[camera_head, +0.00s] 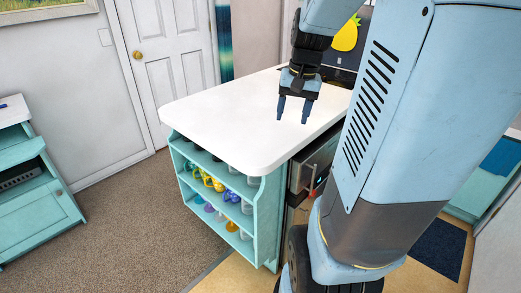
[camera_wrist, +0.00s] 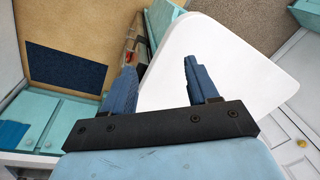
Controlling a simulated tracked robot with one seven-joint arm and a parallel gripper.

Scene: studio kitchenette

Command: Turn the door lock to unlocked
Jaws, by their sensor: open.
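A white door (camera_head: 170,60) with a round brass knob (camera_head: 137,55) stands at the back left in the head view. A part of a white door with a brass knob (camera_wrist: 302,143) also shows at the lower right of the wrist view. I cannot make out a separate lock on it in either view. My gripper (camera_head: 294,110) is open and empty, pointing down above the white counter, well to the right of the door. In the wrist view its two blue fingers (camera_wrist: 160,85) are spread apart with nothing between them.
A white-topped counter (camera_head: 215,117) with teal shelves of several coloured mugs stands between my body and the door. A teal cabinet (camera_head: 38,200) is at the far left. Brown carpet (camera_head: 130,215) left of the counter is clear. A dark mat (camera_head: 438,248) lies at right.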

